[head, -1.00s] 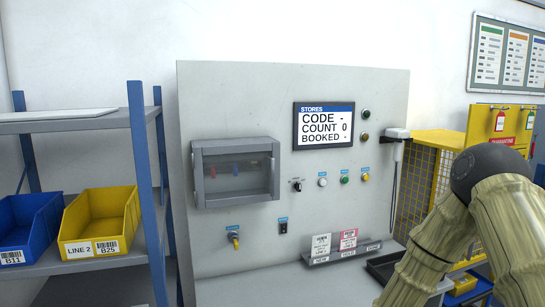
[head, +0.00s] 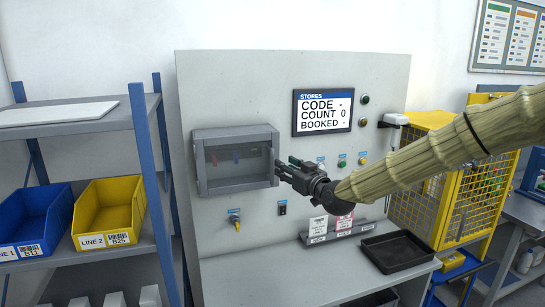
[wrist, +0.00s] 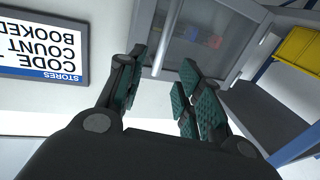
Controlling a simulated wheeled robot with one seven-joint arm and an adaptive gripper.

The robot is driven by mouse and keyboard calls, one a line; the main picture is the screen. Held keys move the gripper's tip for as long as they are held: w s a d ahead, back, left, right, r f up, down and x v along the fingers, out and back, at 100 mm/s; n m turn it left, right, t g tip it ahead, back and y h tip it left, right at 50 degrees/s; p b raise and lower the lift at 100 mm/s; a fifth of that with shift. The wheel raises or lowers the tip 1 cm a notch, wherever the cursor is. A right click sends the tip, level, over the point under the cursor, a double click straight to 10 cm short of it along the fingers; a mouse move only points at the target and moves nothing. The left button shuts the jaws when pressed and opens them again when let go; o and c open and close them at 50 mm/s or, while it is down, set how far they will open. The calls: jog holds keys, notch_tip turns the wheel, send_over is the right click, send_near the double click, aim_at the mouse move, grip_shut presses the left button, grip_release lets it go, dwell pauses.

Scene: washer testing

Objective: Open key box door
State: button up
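The key box (head: 202,184) is a grey frame with a clear door on the upright grey panel. Its door (head: 240,160) looks shut, and red and blue items show faintly behind it. In the wrist view the door handle (wrist: 165,42) is a pale upright bar at the door's edge. My gripper (head: 282,168) is at the right side of the box, close to the handle. The wrist view shows my gripper (wrist: 158,88) open, its teal-padded fingers spread and empty. The handle lies ahead, in line with the gap between them.
A STORES screen (head: 323,112) is above right of the gripper, with buttons (head: 342,162) below it. A yellow key switch (head: 235,220) is under the box. A black tray (head: 398,252) is on the bench. Shelving with a yellow bin (head: 108,212) stands left.

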aim_at(273, 159)
jog(key=p+x, duration=0.4)
jog(key=x, duration=0.5)
grip_shut()
